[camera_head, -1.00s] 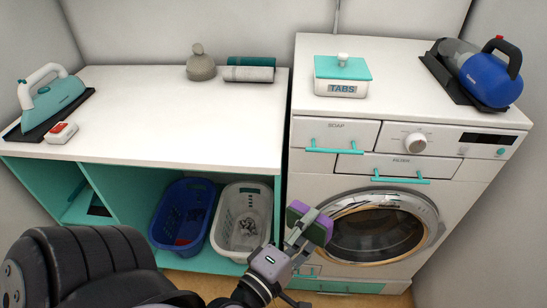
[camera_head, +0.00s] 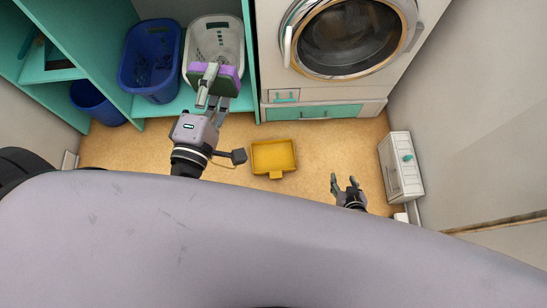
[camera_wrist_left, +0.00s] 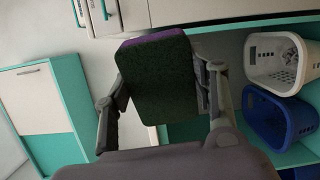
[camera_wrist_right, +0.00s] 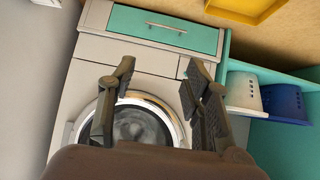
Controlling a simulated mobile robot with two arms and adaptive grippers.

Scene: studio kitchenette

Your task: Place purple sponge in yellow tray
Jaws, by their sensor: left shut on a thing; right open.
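The purple sponge (camera_head: 226,80) has a dark green scrubbing side. My left gripper (camera_head: 212,84) is shut on it and holds it in the air, in front of the white basket in the head view. In the left wrist view the sponge (camera_wrist_left: 158,75) sits between both fingers, its dark green face towards the camera. The yellow tray (camera_head: 273,157) lies on the floor, to the right of and below my left gripper in the head view, and looks empty. It also shows at the top of the right wrist view (camera_wrist_right: 245,8). My right gripper (camera_head: 345,184) is open and empty, right of the tray.
A blue basket (camera_head: 150,62) and a white basket (camera_head: 214,42) stand on the low teal shelf. A washing machine (camera_head: 352,38) stands beside them. A blue bin (camera_head: 97,102) is at left, a small white cabinet (camera_head: 401,166) at right. Floor around the tray is clear.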

